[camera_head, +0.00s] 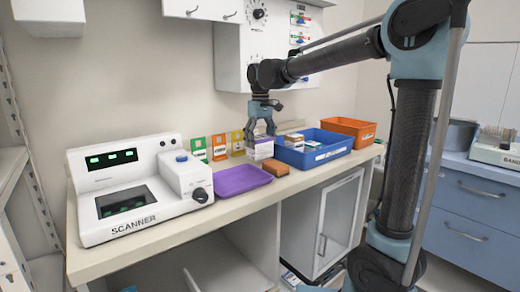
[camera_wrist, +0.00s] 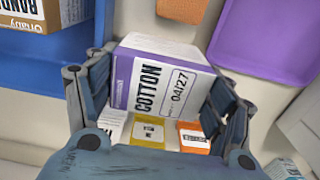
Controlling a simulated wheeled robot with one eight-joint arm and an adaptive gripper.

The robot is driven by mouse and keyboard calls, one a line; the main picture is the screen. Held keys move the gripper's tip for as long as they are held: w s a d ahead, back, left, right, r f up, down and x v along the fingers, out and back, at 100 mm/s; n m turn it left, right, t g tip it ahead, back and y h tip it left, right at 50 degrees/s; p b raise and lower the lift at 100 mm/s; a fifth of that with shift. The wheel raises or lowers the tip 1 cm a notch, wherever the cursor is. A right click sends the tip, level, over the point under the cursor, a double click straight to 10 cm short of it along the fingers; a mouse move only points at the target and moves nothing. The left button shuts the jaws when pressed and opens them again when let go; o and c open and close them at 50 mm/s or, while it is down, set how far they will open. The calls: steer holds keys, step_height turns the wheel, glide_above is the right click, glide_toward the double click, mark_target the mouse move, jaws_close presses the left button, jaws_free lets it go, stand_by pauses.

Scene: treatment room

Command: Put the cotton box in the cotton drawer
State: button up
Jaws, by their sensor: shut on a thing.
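The cotton box (camera_head: 262,151) is white and purple. In the wrist view the cotton box (camera_wrist: 165,88) shows the label "COTTON" and "04/27". My gripper (camera_head: 261,128) is shut on it from above; in the wrist view the fingers of my gripper (camera_wrist: 160,98) lie along its two sides. The box is over the counter, between the blue bin and the purple tray. I cannot tell whether its underside touches the counter. No drawer marked for cotton can be made out; blue drawers (camera_head: 480,208) stand at the right, closed.
The blue bin (camera_head: 340,139) holds boxes, with an orange bin (camera_head: 349,125) behind it. A purple tray (camera_head: 232,183) and an orange-brown block (camera_head: 262,178) lie nearer the front of the counter (camera_head: 235,208). The scanner (camera_head: 125,200) fills the left. Coloured cards (camera_head: 219,147) stand by the wall.

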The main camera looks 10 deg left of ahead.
steer(key=shift+f, duration=1.35)
steer(key=o, duration=0.8)
steer(key=shift+f, duration=0.1)
